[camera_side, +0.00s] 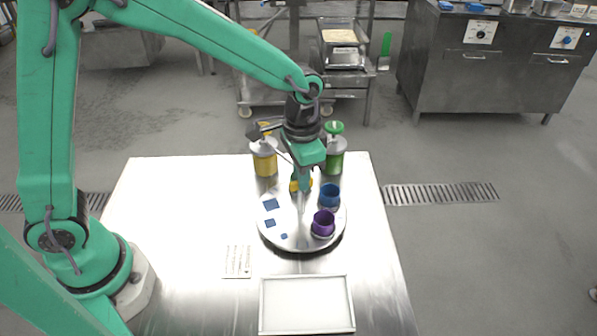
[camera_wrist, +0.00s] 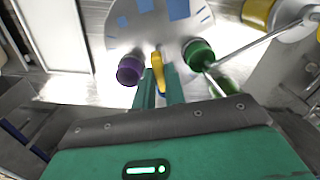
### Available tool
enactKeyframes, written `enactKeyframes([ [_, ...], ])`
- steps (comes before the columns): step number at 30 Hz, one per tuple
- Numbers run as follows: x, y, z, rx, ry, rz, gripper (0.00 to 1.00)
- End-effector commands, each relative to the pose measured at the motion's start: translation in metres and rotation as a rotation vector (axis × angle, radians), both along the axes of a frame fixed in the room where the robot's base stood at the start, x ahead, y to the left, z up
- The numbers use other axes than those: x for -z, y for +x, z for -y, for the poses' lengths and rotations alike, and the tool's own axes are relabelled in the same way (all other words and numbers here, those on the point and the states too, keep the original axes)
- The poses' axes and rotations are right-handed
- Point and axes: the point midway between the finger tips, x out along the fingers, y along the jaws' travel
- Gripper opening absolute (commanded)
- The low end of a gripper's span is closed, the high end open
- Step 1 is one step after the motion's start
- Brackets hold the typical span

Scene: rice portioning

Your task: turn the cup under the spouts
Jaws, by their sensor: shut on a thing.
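A round pale turntable (camera_side: 269,229) with blue squares on it lies on the table; it also shows in the wrist view (camera_wrist: 190,25). A purple cup (camera_side: 323,224) and a blue cup (camera_side: 329,195) stand upright on its right side. My gripper (camera_side: 301,205) points down over the turntable. In the wrist view its fingers (camera_wrist: 159,84) are shut on a yellow peg (camera_wrist: 157,62) between the cups. The peg's lower end is hard to make out.
A yellow dispenser (camera_side: 264,162) and a green dispenser (camera_side: 335,160) stand behind the turntable, close to my gripper. A thin grey rod (camera_wrist: 255,43) reaches over near the green cup. A shallow white tray (camera_side: 306,304) and a printed card (camera_side: 237,261) lie in front. The table's left side is clear.

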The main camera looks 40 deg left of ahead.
Motion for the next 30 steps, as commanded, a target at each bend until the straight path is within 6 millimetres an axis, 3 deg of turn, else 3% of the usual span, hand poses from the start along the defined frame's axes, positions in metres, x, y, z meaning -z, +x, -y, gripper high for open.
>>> enactKeyframes([
  [1,-0.002,0.001,0.0,0.003,-0.001,0.003,0.16],
  [4,-0.001,0.0,0.0,0.003,-0.001,0.002,0.34],
  [17,-0.005,0.0,0.0,0.001,0.0,0.001,0.34],
  [30,-0.054,0.001,0.0,0.001,-0.002,0.004,0.34],
])
